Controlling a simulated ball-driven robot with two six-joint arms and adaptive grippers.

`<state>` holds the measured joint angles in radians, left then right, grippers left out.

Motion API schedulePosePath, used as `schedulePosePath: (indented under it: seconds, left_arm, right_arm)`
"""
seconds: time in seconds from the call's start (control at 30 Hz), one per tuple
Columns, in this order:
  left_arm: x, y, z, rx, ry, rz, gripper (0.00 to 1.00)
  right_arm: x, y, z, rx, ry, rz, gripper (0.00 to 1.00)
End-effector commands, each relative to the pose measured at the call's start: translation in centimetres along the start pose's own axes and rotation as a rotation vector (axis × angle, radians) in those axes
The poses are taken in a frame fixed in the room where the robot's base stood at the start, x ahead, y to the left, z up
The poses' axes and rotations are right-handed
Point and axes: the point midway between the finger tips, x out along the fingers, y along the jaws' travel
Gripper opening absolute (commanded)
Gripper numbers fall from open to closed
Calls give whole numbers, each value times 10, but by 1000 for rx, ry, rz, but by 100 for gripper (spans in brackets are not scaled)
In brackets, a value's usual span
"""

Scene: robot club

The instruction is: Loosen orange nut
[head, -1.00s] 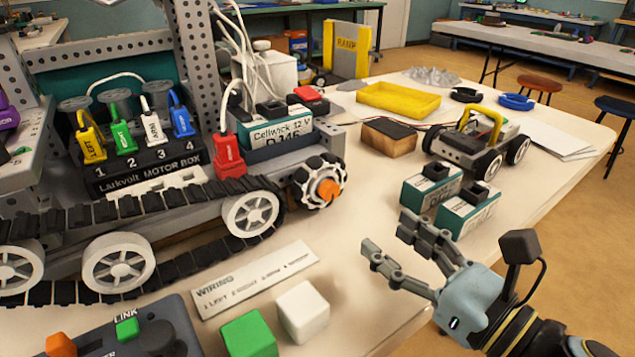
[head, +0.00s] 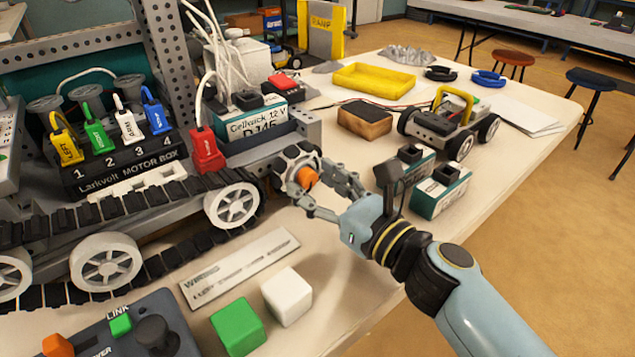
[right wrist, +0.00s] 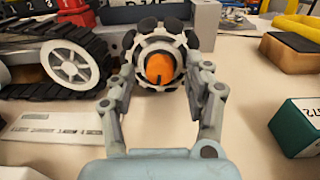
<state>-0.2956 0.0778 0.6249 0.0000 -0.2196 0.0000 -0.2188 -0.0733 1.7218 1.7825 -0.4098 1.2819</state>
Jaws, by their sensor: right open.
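The orange nut (head: 306,177) sits at the hub of the small roller wheel (head: 290,160) at the front corner of the tracked robot. In the right wrist view the orange nut (right wrist: 159,69) faces me, with the roller wheel (right wrist: 150,42) behind it. My right gripper (head: 325,188) is open, its fingers pointing at the nut, one on each side. In the right wrist view the fingers of my right gripper (right wrist: 160,90) flank the nut with gaps at both sides; I cannot tell whether the tips reach past it. My left gripper is not in view.
The tracked robot (head: 235,206) fills the left. Two teal battery boxes (head: 440,194) stand right of my right gripper. A white cube (head: 287,296), a green cube (head: 238,325) and a wiring strip (head: 240,268) lie in front. Bare table lies around the gripper.

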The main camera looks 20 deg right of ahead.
Motion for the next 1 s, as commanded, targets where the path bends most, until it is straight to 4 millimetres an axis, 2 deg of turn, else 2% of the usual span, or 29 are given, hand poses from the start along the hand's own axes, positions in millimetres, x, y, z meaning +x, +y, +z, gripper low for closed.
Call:
schedulePosePath:
  seconds: [0.07,0.47,0.77,1.0]
  left_arm:
    - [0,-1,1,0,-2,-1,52]
    - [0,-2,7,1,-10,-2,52]
    - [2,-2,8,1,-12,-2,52]
    - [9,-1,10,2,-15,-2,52]
  right_arm:
    - [0,0,0,0,0,0,52]
    - [-1,0,0,0,0,0,0]
    - [-1,0,-1,-29,2,-1,0]
    - [-1,0,-2,-153,6,-1,0]
